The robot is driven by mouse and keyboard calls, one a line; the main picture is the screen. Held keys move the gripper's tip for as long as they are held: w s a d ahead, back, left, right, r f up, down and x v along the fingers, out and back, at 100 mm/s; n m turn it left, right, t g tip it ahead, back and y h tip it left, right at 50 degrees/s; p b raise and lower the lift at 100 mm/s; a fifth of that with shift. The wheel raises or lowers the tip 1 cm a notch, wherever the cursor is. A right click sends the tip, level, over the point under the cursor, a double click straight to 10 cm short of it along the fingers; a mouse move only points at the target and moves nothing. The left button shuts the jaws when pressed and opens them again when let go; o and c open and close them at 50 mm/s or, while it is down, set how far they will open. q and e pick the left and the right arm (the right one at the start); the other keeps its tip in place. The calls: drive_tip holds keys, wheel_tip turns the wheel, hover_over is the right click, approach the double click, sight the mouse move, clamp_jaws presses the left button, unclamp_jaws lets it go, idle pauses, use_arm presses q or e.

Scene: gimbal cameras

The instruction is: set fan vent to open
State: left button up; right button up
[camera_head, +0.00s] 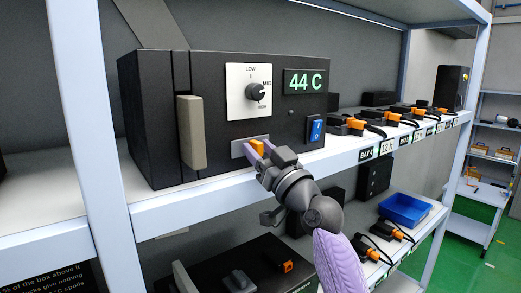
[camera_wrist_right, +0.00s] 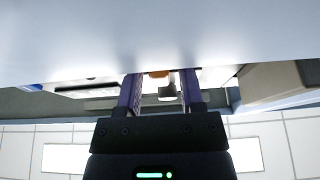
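A black box unit (camera_head: 215,110) stands on the shelf in the head view. Low on its front is a grey metal plate (camera_head: 238,150) with a small orange tab (camera_head: 256,147); I take this for the vent slider, but no label for it is readable. My right gripper (camera_head: 254,152) is at the tab, its purple fingers on either side. In the right wrist view the fingers (camera_wrist_right: 160,92) are apart, with the orange tab (camera_wrist_right: 159,74) between their tips and gaps beside it. The fingers partly hide the plate. My left gripper is not in view.
A blue rocker switch (camera_head: 315,129) is right of the gripper. A grey handle (camera_head: 191,132) juts out left. The shelf edge (camera_head: 210,196) runs just below.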

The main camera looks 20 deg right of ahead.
clamp_jaws()
idle(1.2)
